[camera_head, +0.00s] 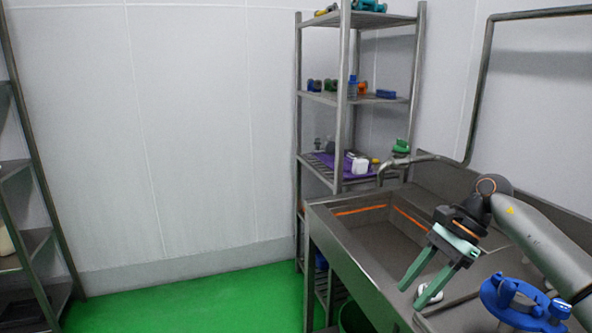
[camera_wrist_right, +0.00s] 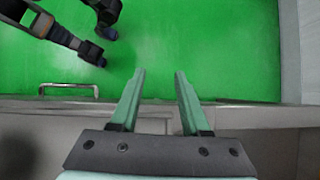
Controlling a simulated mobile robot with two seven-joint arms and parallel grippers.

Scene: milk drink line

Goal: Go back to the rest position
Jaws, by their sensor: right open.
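My right gripper (camera_head: 418,287) is open and empty, with its green fingers apart. In the head view it hangs over the front edge of the metal sink (camera_head: 340,243), at the right. In the right wrist view the two open fingers (camera_wrist_right: 160,75) point out past the metal edge, with green floor beyond and nothing between them. My left gripper is not seen in the head view.
A blue object (camera_head: 512,300) sits on the counter beside my right arm. A white round item (camera_head: 430,292) lies near the fingers. A metal shelf rack (camera_head: 345,100) holds several small items. The green floor (camera_head: 190,300) at left is clear.

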